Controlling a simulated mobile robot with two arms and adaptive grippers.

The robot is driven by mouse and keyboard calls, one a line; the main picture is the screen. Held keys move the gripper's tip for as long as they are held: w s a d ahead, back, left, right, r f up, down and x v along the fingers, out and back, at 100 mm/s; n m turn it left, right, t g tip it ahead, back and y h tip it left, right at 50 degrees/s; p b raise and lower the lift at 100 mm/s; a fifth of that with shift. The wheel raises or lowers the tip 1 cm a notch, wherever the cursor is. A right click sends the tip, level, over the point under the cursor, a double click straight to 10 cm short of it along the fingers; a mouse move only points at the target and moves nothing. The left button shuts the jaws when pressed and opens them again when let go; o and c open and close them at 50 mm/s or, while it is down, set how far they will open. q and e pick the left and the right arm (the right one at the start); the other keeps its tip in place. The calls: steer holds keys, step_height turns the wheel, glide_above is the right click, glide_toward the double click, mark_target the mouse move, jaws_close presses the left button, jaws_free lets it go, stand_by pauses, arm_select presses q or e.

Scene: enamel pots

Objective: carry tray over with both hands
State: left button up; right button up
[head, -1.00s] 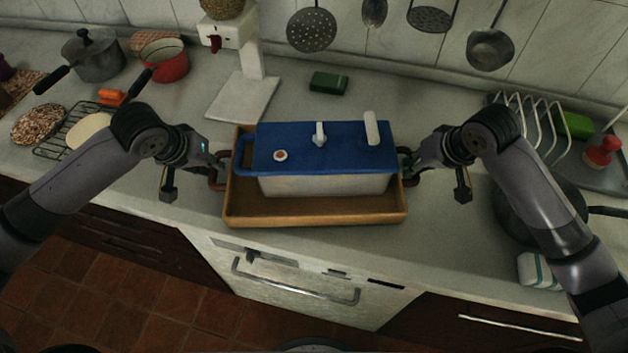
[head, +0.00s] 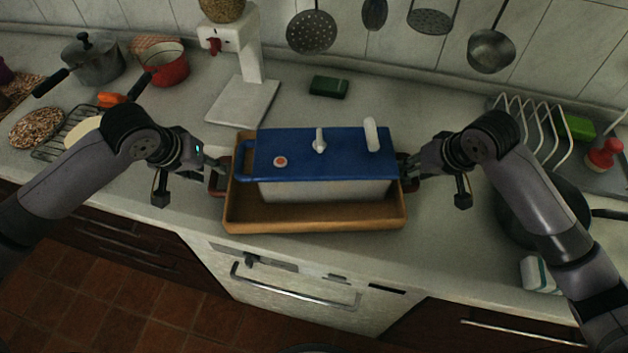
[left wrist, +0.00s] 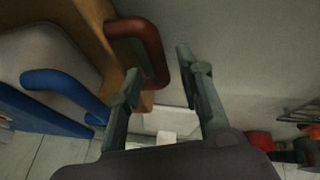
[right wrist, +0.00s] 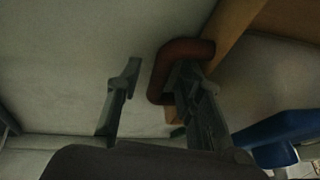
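A brown wooden tray (head: 315,221) with red-brown end handles sits on the counter. A white enamel box (head: 325,190) with a blue lid (head: 290,145) stands in it. My left gripper (head: 214,170) is at the tray's left handle. In the left wrist view its fingers (left wrist: 160,72) are apart, with the outer bar of the left handle (left wrist: 150,45) between or just beyond their tips. My right gripper (head: 408,170) is at the right handle. In the right wrist view its fingers (right wrist: 158,72) are apart, with the bar of the right handle (right wrist: 157,78) between them; one finger overlaps the loop.
A white stand (head: 243,100) and a dark green block (head: 328,86) are behind the tray. Pots and a rack (head: 75,128) are at the left. A dark pan (head: 540,215), a striped sponge (head: 538,272) and a wire rack (head: 530,125) are at the right. Some counter beside the tray is clear.

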steer(key=shift+r, duration=0.1)
arm_select(q)
steer(key=v, duration=1)
arm_select(e)
steer(key=v, duration=1.2)
